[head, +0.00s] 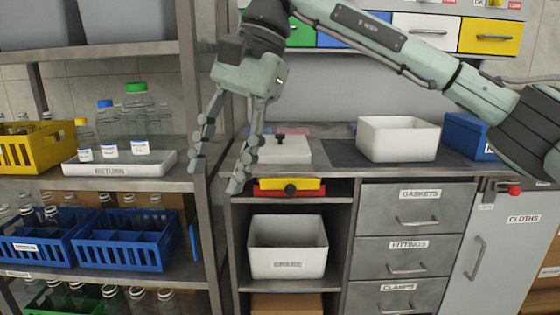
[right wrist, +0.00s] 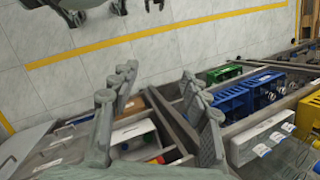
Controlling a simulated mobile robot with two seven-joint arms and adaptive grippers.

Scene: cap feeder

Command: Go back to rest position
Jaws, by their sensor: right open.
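My right gripper (head: 216,176) hangs fingers-down in the head view, its arm coming in from the right. Its two fingers are spread apart with nothing between them. It is in front of the gap between the left shelf rack and the grey workbench. In the right wrist view the same open fingers (right wrist: 158,76) show with no object held. My left gripper is in neither view.
A white lidded box (head: 284,151) and an open white bin (head: 398,140) stand on the workbench (head: 322,152). Left, a shelf holds a white RETURN tray (head: 110,170) with capped bottles. Blue crates (head: 125,247) sit below. Clear floor (right wrist: 200,50) shows in the wrist view.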

